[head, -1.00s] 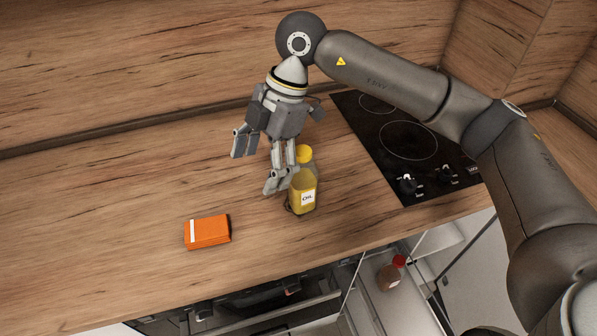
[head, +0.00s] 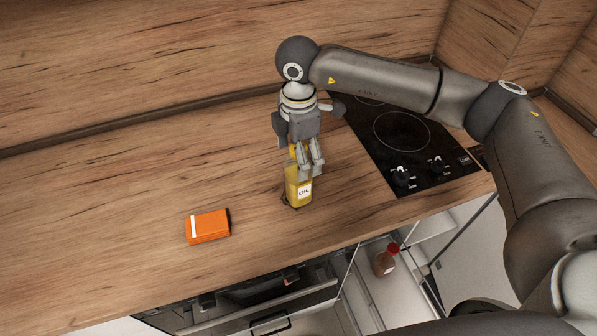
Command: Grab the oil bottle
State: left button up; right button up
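The oil bottle (head: 298,190), yellow with a white label, stands upright on the wooden counter near its front edge. My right gripper (head: 310,174) points down at the bottle. Its grey fingers lie in front of the upper right part of the bottle and hide most of the cap and neck. Any finger behind the bottle is hidden, so I cannot tell whether the gripper is open or shut, or whether it touches the bottle. My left gripper is not in view.
An orange box (head: 208,227) lies on the counter to the left. A black cooktop (head: 412,150) with knobs is at the right. Below the counter, an open compartment holds a red-capped bottle (head: 385,262).

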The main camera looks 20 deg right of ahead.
jog(key=shift+f, duration=1.2)
jog(key=shift+w+r, duration=0.1)
grip_shut()
